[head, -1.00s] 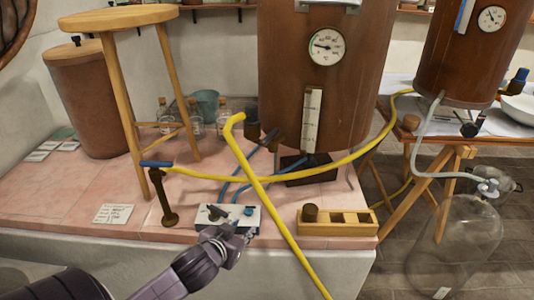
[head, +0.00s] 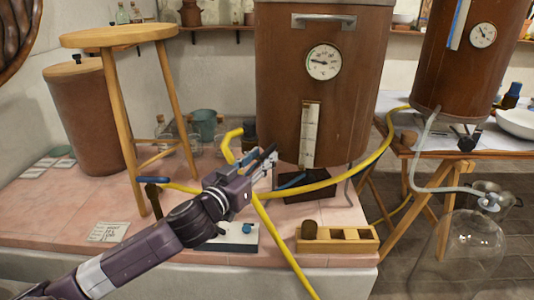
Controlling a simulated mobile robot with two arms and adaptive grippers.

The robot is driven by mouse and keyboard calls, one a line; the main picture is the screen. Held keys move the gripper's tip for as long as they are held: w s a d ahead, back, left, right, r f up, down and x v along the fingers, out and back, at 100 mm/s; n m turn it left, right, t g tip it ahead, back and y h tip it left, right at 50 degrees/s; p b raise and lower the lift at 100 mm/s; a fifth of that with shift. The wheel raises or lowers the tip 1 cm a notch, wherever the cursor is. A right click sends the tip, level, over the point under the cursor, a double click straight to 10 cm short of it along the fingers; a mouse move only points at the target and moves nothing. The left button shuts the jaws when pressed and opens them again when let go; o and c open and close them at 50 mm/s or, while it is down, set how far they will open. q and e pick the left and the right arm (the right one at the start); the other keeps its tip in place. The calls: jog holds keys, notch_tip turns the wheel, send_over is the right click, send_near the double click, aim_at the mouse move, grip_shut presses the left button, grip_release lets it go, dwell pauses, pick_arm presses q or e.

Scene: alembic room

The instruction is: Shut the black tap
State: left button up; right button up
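A white box (head: 238,238) with a blue knob (head: 247,228) stands at the pink counter's front edge; its left part is hidden behind my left arm. My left gripper (head: 264,160) is raised in front of the large copper vessel (head: 285,85), its fingers apart and nothing seen between them. It covers most of the dark fittings low on that vessel, so I cannot tell whether a black tap is there. A black tap-like fitting (head: 465,140) shows at the foot of the right copper vessel (head: 462,75), well away from the gripper. My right gripper is not in view.
A yellow hose (head: 362,165) crosses close to my gripper and hangs over the counter edge. A wooden stool (head: 118,35) stands at left. A wooden block (head: 340,246) is at the front right. A glass flask (head: 468,250) stands below the trestle at right.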

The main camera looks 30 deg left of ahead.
aim_at(276, 144)
pick_arm(q)
jog(key=shift+w+a, duration=0.15)
jog(key=shift+w, duration=1.45)
jog(key=shift+c, duration=0.4)
grip_shut()
